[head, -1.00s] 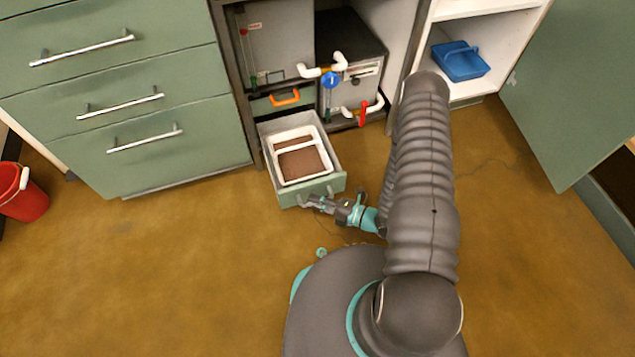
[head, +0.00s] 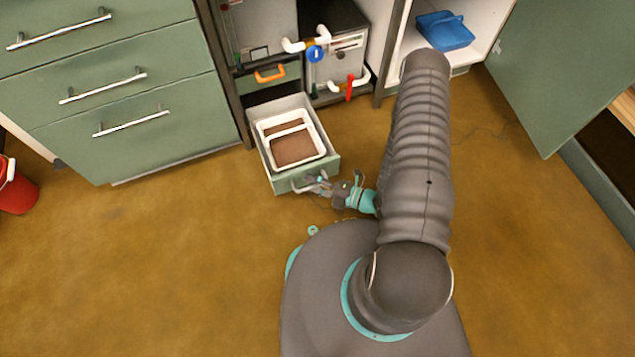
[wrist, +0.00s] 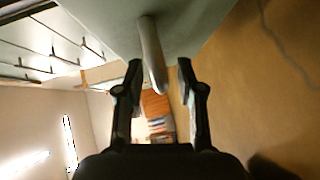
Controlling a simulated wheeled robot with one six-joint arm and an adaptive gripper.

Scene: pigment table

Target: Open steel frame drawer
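The steel frame drawer (head: 265,153) is a grey-walled box with a pale green front, standing well out from the dark steel frame (head: 231,85). It holds a white tray (head: 263,127) with brown contents. My gripper (head: 316,183) is low at the drawer's front, by its handle. In the wrist view, the light grey bar handle (wrist: 150,50) lies between my two dark fingertips (wrist: 160,68). The fingers are spread, with a gap visible on both sides of the bar. The green drawer front (wrist: 110,25) fills the top of that view.
Green drawers (head: 110,90) stand left and an open green door (head: 560,70) right. A blue basket (head: 445,30) is on a shelf.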

